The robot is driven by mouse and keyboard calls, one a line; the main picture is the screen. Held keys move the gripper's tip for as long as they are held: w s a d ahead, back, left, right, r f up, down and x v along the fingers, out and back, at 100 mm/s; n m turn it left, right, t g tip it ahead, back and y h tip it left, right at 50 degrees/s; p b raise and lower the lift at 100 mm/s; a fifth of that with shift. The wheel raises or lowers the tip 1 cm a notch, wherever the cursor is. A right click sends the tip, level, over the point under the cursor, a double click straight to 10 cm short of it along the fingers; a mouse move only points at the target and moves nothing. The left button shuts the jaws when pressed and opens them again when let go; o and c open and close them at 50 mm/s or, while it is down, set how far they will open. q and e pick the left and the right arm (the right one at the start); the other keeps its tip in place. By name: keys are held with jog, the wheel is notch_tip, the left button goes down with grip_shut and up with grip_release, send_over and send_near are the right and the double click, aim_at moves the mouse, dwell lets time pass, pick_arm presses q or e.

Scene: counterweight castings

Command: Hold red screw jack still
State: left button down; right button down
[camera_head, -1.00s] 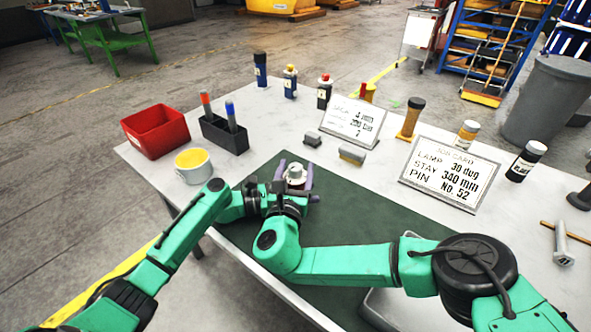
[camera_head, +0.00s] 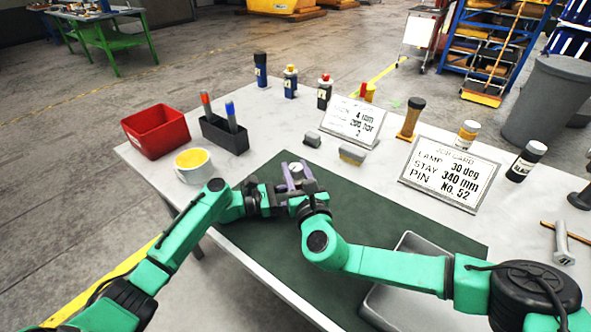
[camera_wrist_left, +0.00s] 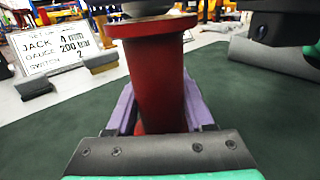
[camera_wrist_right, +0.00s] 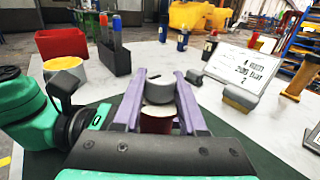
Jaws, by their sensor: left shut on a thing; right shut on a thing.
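The red screw jack shows in the left wrist view as an upright red cylinder (camera_wrist_left: 158,85) under a wider grey and red head. My left gripper (camera_wrist_left: 160,108) has its purple fingers on both sides of this red body and is shut on it. In the right wrist view, the jack's round grey top (camera_wrist_right: 159,90) sits between the purple fingers of my right gripper (camera_wrist_right: 160,76), which is shut on it above the red body. In the head view, my right gripper (camera_head: 292,172) and my left gripper (camera_head: 262,198) meet at the jack and hide most of it.
The jack stands on a dark green mat (camera_head: 370,235). A yellow-topped cup (camera_head: 193,165), a red bin (camera_head: 156,131) and a black marker holder (camera_head: 224,135) stand to the left. Two printed cards (camera_head: 353,122) (camera_head: 449,174) stand behind and right. A grey tray (camera_head: 410,240) lies at the front right.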

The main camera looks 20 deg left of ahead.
pick_arm(q)
jog(key=shift+r, duration=0.1)
pick_arm(e)
jog(key=shift+c, duration=2.3)
grip_release()
jog(key=shift+s, duration=0.1)
jog(key=v, duration=1.1)
jog(key=shift+s+d, duration=0.25)
jog(key=shift+s, duration=0.1)
pick_arm(q)
jog(key=shift+c, duration=1)
grip_release()
jog(key=shift+a, duration=0.1)
